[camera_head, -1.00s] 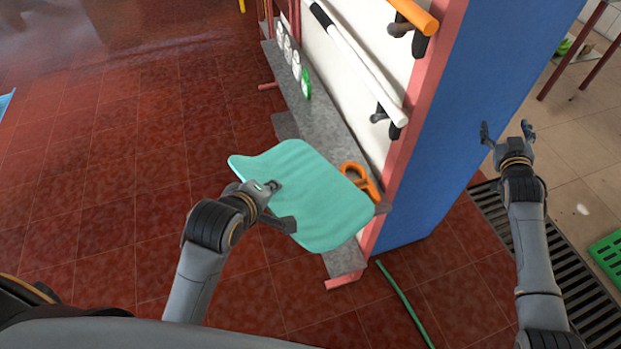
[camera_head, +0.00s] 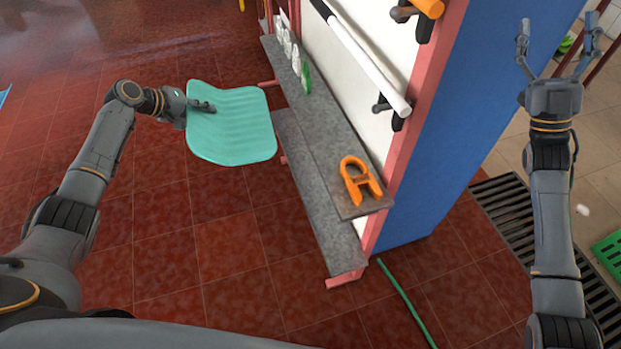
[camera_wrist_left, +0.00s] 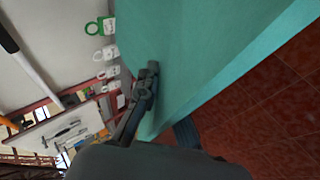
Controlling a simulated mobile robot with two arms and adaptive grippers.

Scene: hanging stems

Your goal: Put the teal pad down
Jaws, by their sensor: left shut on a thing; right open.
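The teal pad (camera_head: 232,128) is a thin, rounded rectangular sheet in the head view. My left gripper (camera_head: 203,106) is shut on its upper left edge and holds it out in front of the shelf unit, with red floor showing around it. In the left wrist view the pad (camera_wrist_left: 205,50) fills the upper middle, with a finger lying against its face. My right gripper (camera_head: 553,58) is open and empty, in front of the blue side panel's right.
The grey upper shelf (camera_head: 325,140) carries an orange clamp-like item (camera_head: 358,182), a green ring (camera_head: 306,78) and several white ones. A lower grey shelf (camera_head: 312,195) has clear room. A white pole (camera_head: 365,62) hangs above. A green hose (camera_head: 405,300) lies on the floor.

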